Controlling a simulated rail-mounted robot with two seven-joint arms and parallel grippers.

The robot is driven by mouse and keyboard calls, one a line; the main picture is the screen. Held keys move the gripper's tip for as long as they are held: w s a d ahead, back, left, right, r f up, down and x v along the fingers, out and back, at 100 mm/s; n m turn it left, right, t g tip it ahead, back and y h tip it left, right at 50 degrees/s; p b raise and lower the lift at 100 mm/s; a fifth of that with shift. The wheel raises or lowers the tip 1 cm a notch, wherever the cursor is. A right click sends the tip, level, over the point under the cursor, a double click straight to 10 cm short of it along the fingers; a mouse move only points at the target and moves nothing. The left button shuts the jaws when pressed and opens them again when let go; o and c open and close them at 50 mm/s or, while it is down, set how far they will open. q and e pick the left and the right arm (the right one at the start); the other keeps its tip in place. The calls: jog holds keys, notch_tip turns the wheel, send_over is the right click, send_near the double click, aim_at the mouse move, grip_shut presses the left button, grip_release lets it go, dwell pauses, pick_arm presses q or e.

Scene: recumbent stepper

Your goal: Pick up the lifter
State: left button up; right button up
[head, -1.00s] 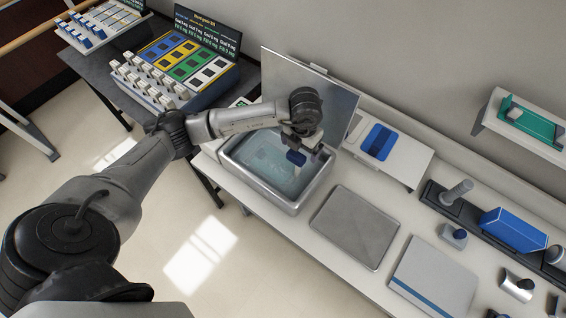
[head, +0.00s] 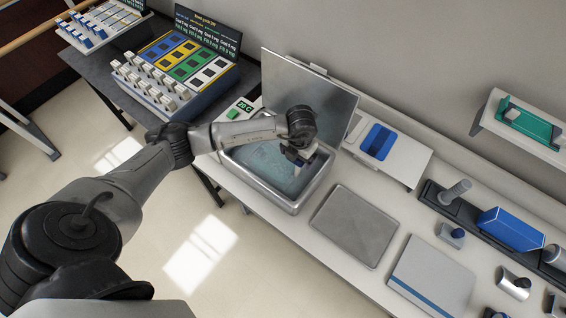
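My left gripper (head: 299,160) reaches over the open metal water bath (head: 296,206), pointing down inside its far right part. Its fingers are small and partly hidden by the wrist, so I cannot tell whether they are open or shut. Nothing clearly identifiable as the lifter shows. The small dark blue piece seen earlier at the fingertips does not show now, and I cannot tell whether it is hidden behind the gripper. The bath holds clear bluish water. My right gripper is not in view.
The bath's raised lid (head: 309,95) stands close behind my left wrist. A flat grey plate (head: 354,226) and a white-and-blue board (head: 434,276) lie right of the bath. A white stand with a blue pad (head: 378,141) is behind. A blue box (head: 511,229) sits in the dark rack.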

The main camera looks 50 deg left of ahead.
pick_arm(q)
jog(key=shift+r, duration=0.1)
jog(key=c, duration=1.3)
